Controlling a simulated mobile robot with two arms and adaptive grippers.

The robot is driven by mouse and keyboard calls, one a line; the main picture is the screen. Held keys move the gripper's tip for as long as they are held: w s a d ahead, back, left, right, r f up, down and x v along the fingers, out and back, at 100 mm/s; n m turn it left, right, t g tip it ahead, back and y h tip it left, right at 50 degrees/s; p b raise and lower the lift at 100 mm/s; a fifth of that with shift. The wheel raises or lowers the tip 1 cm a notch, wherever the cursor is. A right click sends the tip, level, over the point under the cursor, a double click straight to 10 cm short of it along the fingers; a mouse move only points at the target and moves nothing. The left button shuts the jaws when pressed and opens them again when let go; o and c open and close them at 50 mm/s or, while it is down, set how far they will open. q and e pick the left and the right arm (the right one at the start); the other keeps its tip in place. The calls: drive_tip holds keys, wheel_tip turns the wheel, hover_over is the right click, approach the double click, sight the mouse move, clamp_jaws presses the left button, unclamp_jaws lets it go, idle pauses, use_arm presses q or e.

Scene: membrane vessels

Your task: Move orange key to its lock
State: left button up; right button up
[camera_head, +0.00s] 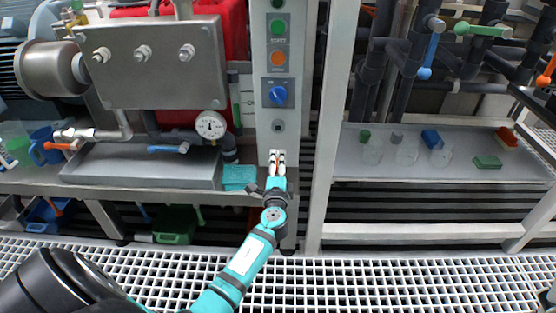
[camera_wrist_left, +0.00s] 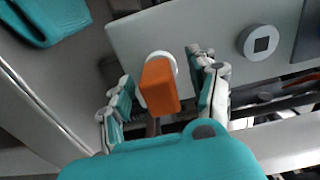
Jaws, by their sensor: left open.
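The orange key (camera_wrist_left: 160,86) is a block-shaped handle in front of a white round fitting (camera_wrist_left: 160,60) on the grey control panel. In the head view the key is mostly hidden by my gripper. My left gripper (camera_head: 278,155) is at the bottom of the panel; its fingers stand on both sides of the key in the wrist view (camera_wrist_left: 160,100). It is open, with gaps between fingers and key. A round fitting with a dark square hole (camera_wrist_left: 261,43), which may be a lock, is on the same panel; it also shows in the head view (camera_head: 277,126). My right gripper is not seen.
Above on the panel are a blue knob (camera_head: 278,95), an orange button (camera_head: 278,57) and a green button (camera_head: 278,27). A teal cloth (camera_head: 239,176) lies left of my gripper. A white post (camera_head: 329,120) stands close on the right.

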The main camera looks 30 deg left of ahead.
sight(277, 171)
use_arm(q)
drive_tip(key=shift+c, duration=0.4)
clamp_jaws()
drive_tip(key=shift+v, duration=3)
